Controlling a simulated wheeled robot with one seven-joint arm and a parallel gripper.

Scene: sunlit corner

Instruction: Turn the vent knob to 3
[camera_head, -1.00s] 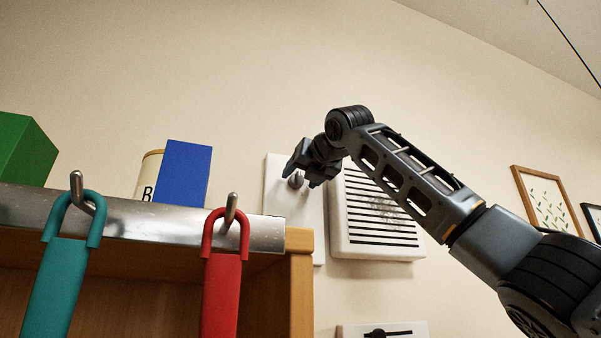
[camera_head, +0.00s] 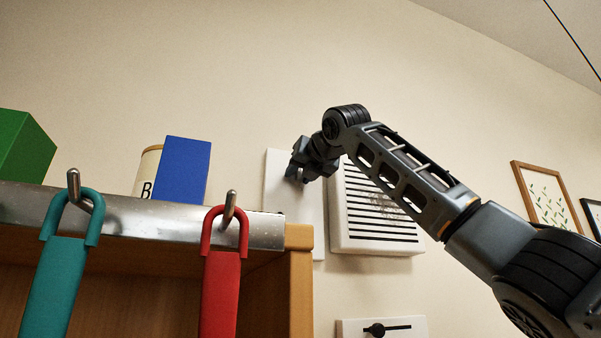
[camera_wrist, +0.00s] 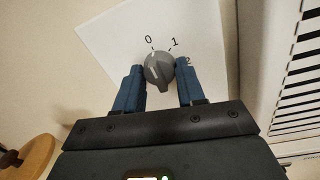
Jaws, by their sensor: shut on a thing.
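The printed numbers 0, 1 and 2 show around the knob's far side; no 3 is visible. In the head view my gripper (camera_head: 303,172) largely hides the knob.
A slatted white vent (camera_head: 378,215) is just right of the plate. A slider panel (camera_head: 400,329) is below. A shelf with a metal edge (camera_head: 130,216) is at the left, with teal (camera_head: 55,285) and red (camera_head: 221,290) handled things on hooks. A blue box (camera_head: 183,170) stands on it.

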